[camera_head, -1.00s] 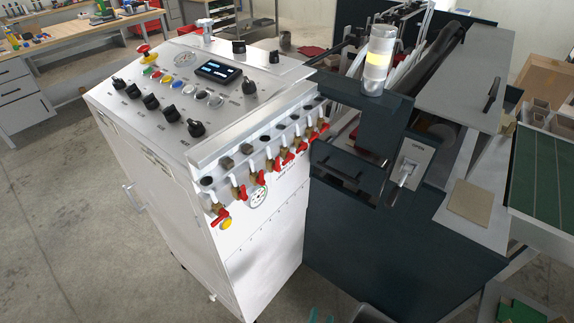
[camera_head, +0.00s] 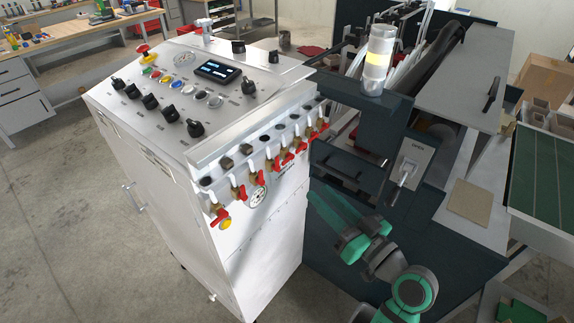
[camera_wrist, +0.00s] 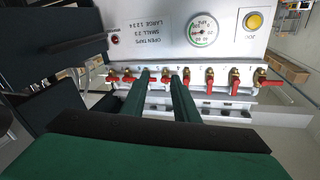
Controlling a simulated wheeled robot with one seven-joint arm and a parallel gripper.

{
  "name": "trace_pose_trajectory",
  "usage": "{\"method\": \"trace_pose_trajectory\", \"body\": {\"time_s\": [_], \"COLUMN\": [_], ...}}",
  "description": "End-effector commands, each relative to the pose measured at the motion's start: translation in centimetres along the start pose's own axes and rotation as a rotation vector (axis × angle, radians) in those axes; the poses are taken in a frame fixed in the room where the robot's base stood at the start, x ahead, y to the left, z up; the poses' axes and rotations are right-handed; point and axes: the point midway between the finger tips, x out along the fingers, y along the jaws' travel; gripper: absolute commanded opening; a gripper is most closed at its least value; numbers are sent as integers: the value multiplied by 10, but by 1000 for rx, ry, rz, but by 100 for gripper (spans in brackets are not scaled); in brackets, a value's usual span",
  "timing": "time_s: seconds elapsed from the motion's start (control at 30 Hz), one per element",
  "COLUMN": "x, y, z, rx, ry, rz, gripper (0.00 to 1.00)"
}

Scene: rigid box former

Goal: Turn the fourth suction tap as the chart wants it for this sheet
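A row of brass suction taps with red handles (camera_head: 258,178) runs along the front edge of the white control cabinet (camera_head: 150,190). In the wrist view the row appears upside down; some handles point along their pipes, others, like the far-right tap (camera_wrist: 262,80), lie sideways. The chart (camera_wrist: 152,27) reads "open taps", small 2 3, large 1 2 3 4. My gripper (camera_wrist: 160,77) is open, its two green fingers apart, with a red handle (camera_wrist: 165,78) seen between them. I cannot tell contact. In the head view my gripper (camera_head: 325,208) is right of the cabinet, below the taps. Tap numbers are unreadable.
A round gauge (camera_wrist: 203,30) and a yellow jog button (camera_wrist: 254,21) are on the cabinet face. The dark machine body (camera_head: 330,260) stands right of the cabinet. A tan board (camera_head: 468,202) lies on a grey shelf. Knobs and a small screen (camera_head: 218,71) are on top.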

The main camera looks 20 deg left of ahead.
Motion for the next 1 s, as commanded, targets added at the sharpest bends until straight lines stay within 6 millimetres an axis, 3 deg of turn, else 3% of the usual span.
{"method": "trace_pose_trajectory", "body": {"time_s": [0.03,0.2,0.47,0.67,1.0], "x": [-2,-12,-18,4,60], "y": [-5,-26,-39,-46,-60], "z": [-18,-51,-66,-63,-56], "rx": [-50,-171,-244,-245,-244], "ry": [-12,-58,-89,-90,-90], "rz": [-47,-181,-260,-264,-261], "gripper": [27,27,27,27,27]}}
